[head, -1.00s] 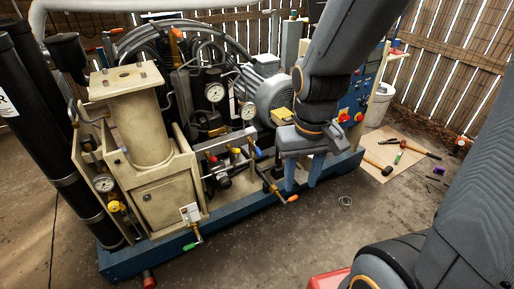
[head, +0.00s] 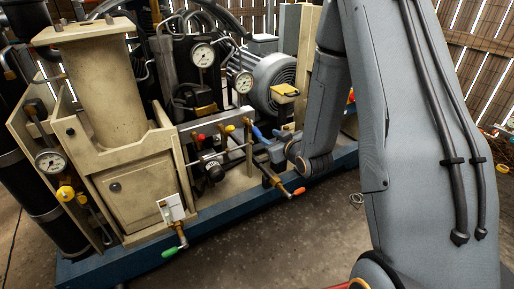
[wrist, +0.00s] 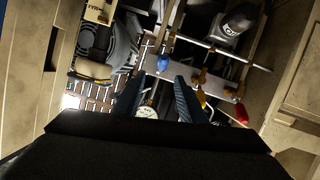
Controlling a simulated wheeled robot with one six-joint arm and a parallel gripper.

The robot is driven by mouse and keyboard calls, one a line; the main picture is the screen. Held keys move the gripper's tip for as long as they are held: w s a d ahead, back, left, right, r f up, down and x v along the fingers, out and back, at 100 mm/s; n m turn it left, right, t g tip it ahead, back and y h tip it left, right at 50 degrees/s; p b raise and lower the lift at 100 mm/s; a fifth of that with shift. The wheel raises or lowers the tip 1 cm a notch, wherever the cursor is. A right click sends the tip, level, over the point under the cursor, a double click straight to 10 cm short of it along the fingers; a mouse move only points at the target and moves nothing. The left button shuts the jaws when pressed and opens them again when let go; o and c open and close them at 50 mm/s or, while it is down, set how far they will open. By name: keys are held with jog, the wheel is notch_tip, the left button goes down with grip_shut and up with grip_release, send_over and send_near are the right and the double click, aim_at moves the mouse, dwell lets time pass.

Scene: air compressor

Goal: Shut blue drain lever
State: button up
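The blue drain lever (wrist: 163,64) shows in the wrist view just beyond and between my two fingertips. In the head view a blue piece (head: 257,133) shows at the right end of the valve row, close to my fingers; lever and finger are hard to tell apart there. My gripper (wrist: 160,82) is open, its dark blue fingers apart with nothing clearly held. In the head view my gripper (head: 270,140) is at the valve row, partly hidden by my wrist. Whether a finger touches the lever cannot be told.
A red handle (head: 201,138) and a yellow handle (head: 231,128) sit left of the blue lever. An orange-tipped lever (head: 298,191) juts out below my wrist. Gauges (head: 243,83) and a motor (head: 275,80) stand behind. The floor in front is free.

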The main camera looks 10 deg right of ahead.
aim_at(256, 130)
jog(key=w+f+t+b, duration=0.1)
jog(key=w+b, duration=0.1)
jog(key=w, duration=0.1)
jog(key=w+a+f+t+y+b, duration=0.1)
jog(key=w+f+b, duration=0.1)
jog(key=w, duration=0.1)
jog(key=w+a+f+t+b, duration=0.1)
jog(key=w+b, duration=0.1)
jog(key=w, duration=0.1)
jog(key=shift+w+f+n+y, duration=0.1)
jog(key=shift+f+n+y, duration=0.1)
jog(key=shift+n+y, duration=0.1)
grip_shut()
